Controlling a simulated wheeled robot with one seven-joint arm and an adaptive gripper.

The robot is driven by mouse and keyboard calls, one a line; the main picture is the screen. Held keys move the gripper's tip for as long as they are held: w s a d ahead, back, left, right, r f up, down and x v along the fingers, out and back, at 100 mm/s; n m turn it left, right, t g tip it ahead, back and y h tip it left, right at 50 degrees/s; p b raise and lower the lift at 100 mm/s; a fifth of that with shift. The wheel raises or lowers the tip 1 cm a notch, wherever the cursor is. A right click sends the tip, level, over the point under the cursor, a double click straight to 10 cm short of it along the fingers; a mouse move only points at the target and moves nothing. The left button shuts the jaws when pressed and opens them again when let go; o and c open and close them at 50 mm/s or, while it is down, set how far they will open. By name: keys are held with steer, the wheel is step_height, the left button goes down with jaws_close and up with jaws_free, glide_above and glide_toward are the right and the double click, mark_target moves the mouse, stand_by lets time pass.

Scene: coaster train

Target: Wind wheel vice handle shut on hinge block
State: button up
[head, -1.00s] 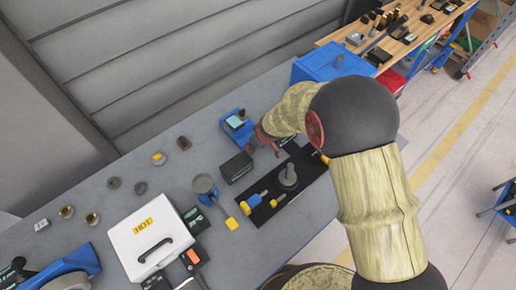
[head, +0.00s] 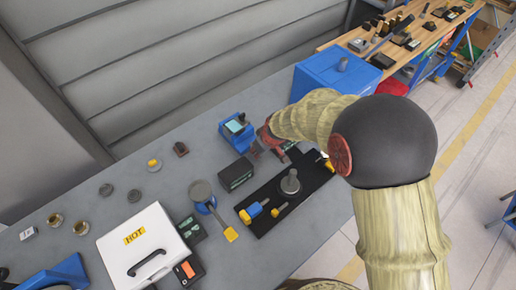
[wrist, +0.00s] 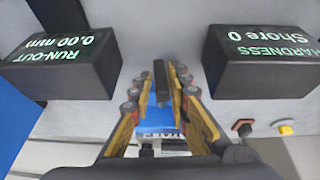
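My gripper (head: 267,148) hangs over the grey bench beside a small blue fixture (head: 236,131), which has a pale-topped part on it. I cannot tell for sure that this is the vice. In the wrist view my gripper (wrist: 158,82) has its two yellow fingers apart. A narrow dark upright bar (wrist: 160,84) shows in the gap between them, with no clear contact. The blue fixture (wrist: 160,118) shows below the bar, partly hidden by the fingers. I cannot make out the hinge block or the handle with certainty.
Black readout boxes flank the fingers: run-out (wrist: 58,65) at left, hardness (wrist: 265,60) at right. A black tray (head: 262,225) holds a grey wheel-like part (head: 290,182). A white HOT case (head: 143,245) stands lower left. A blue bin (head: 335,78) stands at the bench's far end.

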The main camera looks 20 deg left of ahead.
steer(key=o, duration=0.8)
steer(key=shift+w+a+r, duration=0.1)
steer(key=shift+a+r, duration=0.05)
steer(key=shift+a, duration=0.1)
steer(key=shift+c, duration=0.2)
steer(key=shift+r, duration=0.1)
steer(key=v, duration=1.2)
steer(key=shift+d, duration=0.1)
steer(key=shift+c, duration=0.5)
